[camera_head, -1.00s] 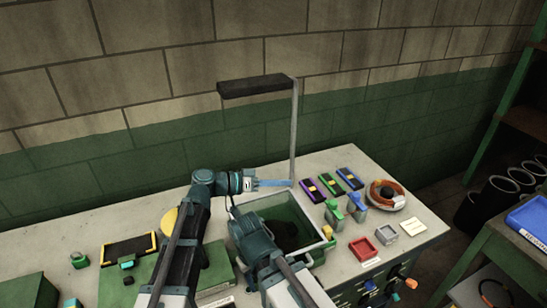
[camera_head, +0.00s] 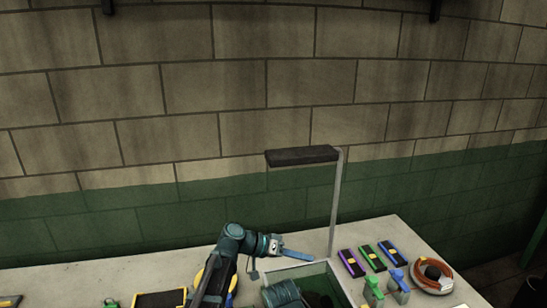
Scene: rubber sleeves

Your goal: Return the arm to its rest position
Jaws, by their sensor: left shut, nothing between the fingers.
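My left gripper (camera_head: 298,254) shows in the head view above the back of the workbench, behind the green bin. Its blue fingers are shut with nothing between them and point right, toward the foot of the lamp post. My left arm comes up from the bottom edge, left of the bin. Part of my right arm (camera_head: 284,294) shows at the bottom edge over the bin. My right gripper itself is not seen.
A lamp (camera_head: 302,156) on a thin post stands behind the bin (camera_head: 338,284). Purple, green and blue cases (camera_head: 372,258), two upright coloured tools (camera_head: 374,291) and an orange coil (camera_head: 431,277) lie to the right. A black and yellow tray (camera_head: 160,299) is at the lower left. The bench's back left (camera_head: 110,274) is clear.

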